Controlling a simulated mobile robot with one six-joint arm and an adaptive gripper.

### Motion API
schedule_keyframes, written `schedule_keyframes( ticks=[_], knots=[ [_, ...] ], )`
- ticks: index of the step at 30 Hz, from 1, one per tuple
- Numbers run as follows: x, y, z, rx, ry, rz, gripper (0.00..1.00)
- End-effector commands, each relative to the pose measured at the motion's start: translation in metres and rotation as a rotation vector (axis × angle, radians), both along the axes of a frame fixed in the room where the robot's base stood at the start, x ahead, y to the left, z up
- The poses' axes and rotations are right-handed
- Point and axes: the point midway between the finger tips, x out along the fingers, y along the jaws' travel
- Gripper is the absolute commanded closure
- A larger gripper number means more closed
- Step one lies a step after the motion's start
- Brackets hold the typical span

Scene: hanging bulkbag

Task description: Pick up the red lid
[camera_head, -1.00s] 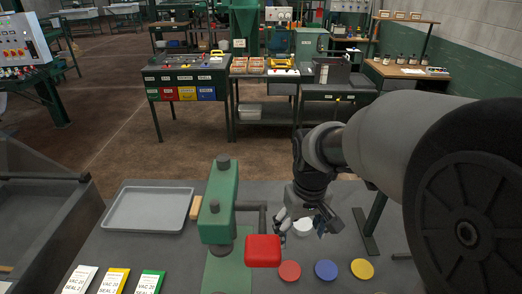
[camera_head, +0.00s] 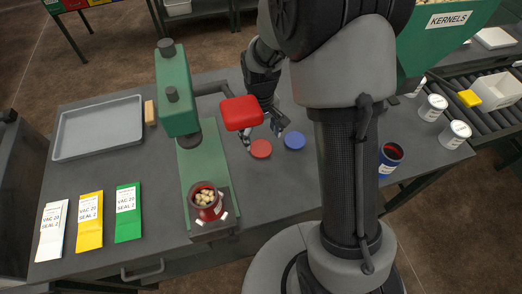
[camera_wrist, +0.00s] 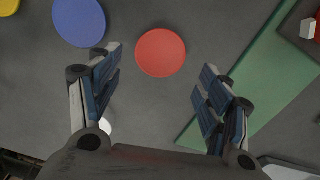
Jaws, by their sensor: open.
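The red lid (camera_head: 261,149) is a flat round disc lying on the grey table, just right of the green press base. In the wrist view the red lid (camera_wrist: 161,53) lies beyond the fingertips, roughly centred between them. My gripper (camera_wrist: 158,88) is open, with its two blue-padded fingers spread wide and nothing between them. In the head view my gripper (camera_head: 264,134) hangs behind and around the lid, partly hidden by the red press handle. A blue lid (camera_head: 295,140) lies right of the red one.
The green press (camera_head: 178,92) with its red handle (camera_head: 242,113) stands close on the left. A jar with pale contents (camera_head: 205,198) sits on its base. A grey tray (camera_head: 98,128) and several packets lie further left. Cans (camera_head: 433,107) stand at right.

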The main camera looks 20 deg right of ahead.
Motion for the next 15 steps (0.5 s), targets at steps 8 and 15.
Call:
schedule_keyframes(
  ticks=[8, 15],
  knots=[
    [0.001, 0.0, -0.019, 0.0, 0.001, 0.0, 0.29],
    [0.002, 0.0, -0.055, 0.0, 0.002, 0.0, 0.29]
  ],
)
